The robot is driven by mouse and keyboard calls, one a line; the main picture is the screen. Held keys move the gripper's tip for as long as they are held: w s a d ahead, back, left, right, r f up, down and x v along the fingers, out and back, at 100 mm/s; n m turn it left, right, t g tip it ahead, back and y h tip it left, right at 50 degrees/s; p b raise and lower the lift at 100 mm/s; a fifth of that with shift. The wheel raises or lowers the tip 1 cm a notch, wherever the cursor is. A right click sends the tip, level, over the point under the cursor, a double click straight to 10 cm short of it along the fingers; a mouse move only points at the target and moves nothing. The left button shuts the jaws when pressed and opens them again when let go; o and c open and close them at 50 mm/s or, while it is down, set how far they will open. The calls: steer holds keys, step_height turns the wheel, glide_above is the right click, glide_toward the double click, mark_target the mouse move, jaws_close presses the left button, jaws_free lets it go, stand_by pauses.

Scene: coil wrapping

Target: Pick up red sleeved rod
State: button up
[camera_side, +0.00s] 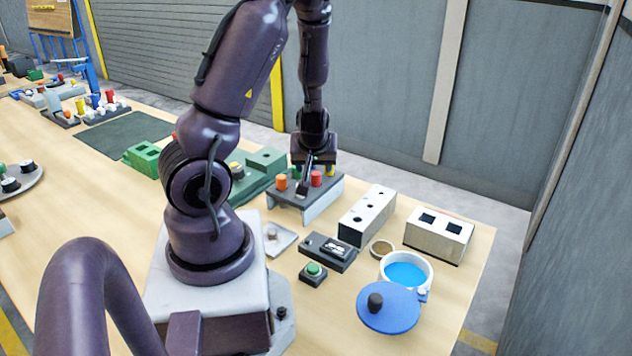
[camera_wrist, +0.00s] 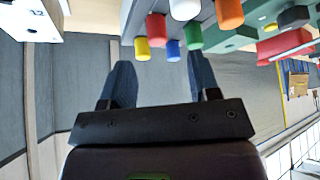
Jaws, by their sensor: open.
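The red sleeved rod (camera_side: 316,179) stands upright in a grey rack (camera_side: 322,204) in the side view. It also shows in the wrist view (camera_wrist: 157,30), at the top centre, beyond the gap between my fingers. My gripper (camera_side: 304,185) is over the rack, close to the red rod; in the wrist view my gripper (camera_wrist: 160,62) has its two fingers apart with nothing between them. Whether a finger touches a rod cannot be told. An orange rod (camera_side: 282,182) stands to the left of the red one. The arm partly hides the rods behind.
Yellow (camera_wrist: 142,49), blue (camera_wrist: 173,51), green (camera_wrist: 193,38) and white (camera_wrist: 185,8) rods crowd near the red one. A white block with holes (camera_side: 367,214) stands right of the rack. A green fixture (camera_side: 250,180) is at its left.

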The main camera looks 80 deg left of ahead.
mark_target(316, 173)
steer(key=shift+w+x, duration=0.1)
steer(key=shift+x, duration=1.45)
steer(key=shift+w+x, duration=0.15)
steer(key=shift+x, duration=1.45)
steer(key=shift+a+r, duration=0.1)
steer(key=shift+r, duration=0.05)
steer(key=shift+c, duration=0.2)
steer(key=c, duration=1)
